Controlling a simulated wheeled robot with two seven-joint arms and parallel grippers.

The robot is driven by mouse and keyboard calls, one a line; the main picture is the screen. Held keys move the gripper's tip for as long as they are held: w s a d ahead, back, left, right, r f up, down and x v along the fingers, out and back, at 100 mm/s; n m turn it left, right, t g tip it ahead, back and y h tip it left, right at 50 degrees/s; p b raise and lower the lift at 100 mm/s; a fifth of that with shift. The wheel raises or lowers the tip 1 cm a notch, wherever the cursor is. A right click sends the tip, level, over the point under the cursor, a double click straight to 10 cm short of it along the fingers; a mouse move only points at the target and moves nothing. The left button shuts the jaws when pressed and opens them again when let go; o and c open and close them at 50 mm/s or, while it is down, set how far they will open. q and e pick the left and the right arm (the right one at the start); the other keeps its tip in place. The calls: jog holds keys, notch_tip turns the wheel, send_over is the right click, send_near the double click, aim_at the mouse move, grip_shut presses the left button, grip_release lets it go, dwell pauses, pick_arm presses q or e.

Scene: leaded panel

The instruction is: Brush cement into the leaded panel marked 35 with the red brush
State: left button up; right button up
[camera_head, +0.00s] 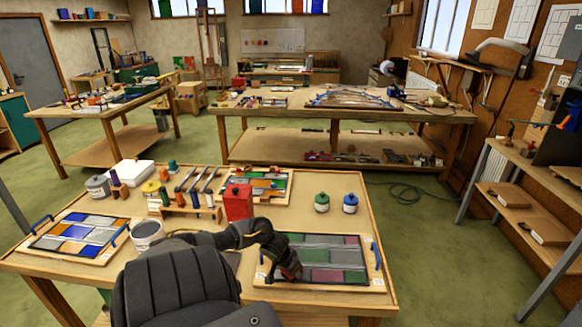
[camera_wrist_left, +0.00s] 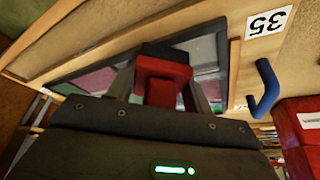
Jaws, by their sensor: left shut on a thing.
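The leaded panel marked 35 (camera_head: 338,258) lies flat in a wooden frame at the table's right front, with green, pink and grey panes. Its "35" label (camera_wrist_left: 266,22) shows in the left wrist view, near a blue handle (camera_wrist_left: 263,88). My left gripper (camera_head: 289,268) is over the panel's left part. In the left wrist view my left gripper (camera_wrist_left: 163,95) is shut on the red brush (camera_wrist_left: 163,75), whose dark end is at or just above the panel; contact is unclear. Grey streaks cross the panel's middle. My right gripper is out of view.
A red can (camera_head: 238,201) stands behind my left arm. An open tin with grey contents (camera_head: 147,231) is left of the arm. Another panel (camera_head: 76,236) lies at left. Green (camera_head: 322,202) and blue (camera_head: 350,203) jars stand behind the marked panel.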

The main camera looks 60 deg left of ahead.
aim_at(277, 270)
pick_arm(q)
jog(key=shift+s+d, duration=0.3)
jog(key=shift+d, duration=0.1)
jog(key=shift+s, duration=0.1)
jog(key=shift+s+a, duration=0.7)
jog(key=shift+s, duration=0.25)
jog(key=shift+s, duration=0.1)
jog(key=shift+s+a, duration=0.7)
jog(key=shift+s, duration=0.25)
jog(key=shift+w, duration=0.1)
jog(key=shift+w+a, duration=0.45)
jog(key=shift+a, duration=0.2)
jog(key=shift+w+a, duration=0.4)
jog(key=shift+a, duration=0.2)
